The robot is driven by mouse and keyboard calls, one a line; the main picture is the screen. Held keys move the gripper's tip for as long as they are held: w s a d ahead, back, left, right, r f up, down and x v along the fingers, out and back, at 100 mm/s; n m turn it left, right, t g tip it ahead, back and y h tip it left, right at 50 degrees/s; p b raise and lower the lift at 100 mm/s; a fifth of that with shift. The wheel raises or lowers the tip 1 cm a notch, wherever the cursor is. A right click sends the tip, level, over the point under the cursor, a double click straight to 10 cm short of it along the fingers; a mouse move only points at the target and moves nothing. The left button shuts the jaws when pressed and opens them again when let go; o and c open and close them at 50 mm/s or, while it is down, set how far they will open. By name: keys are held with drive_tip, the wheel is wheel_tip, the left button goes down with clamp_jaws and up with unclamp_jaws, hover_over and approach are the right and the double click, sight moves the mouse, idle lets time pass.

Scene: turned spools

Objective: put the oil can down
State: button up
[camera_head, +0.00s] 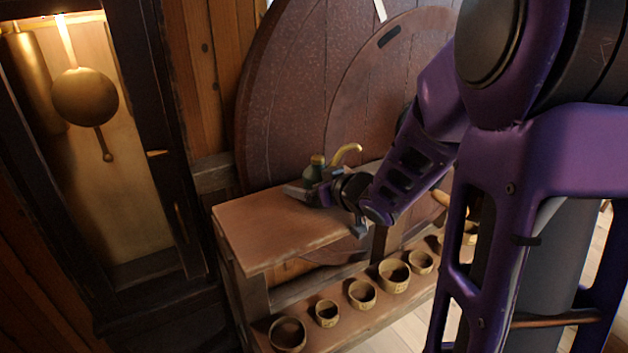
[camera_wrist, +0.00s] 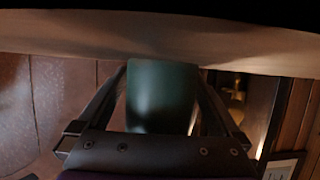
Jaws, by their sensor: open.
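The oil can (camera_head: 314,171) has a dark green body with a brass cap and a curved brass spout. In the head view it is upright at the back of the wooden bench top (camera_head: 270,232), and its lower part is hidden by my gripper (camera_head: 312,194). In the wrist view the green body (camera_wrist: 162,95) fills the space between the two fingers of my gripper (camera_wrist: 162,88), and its end meets the pale bench surface (camera_wrist: 60,35). My jaws are open around the can, with narrow gaps at its sides.
A lower shelf holds several small round bowls (camera_head: 362,294). A tall clock case with a brass pendulum (camera_head: 84,96) stands at left. A large round wooden disc (camera_head: 290,90) rises behind the bench. The bench top's front left is clear.

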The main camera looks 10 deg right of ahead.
clamp_jaws()
idle(0.4)
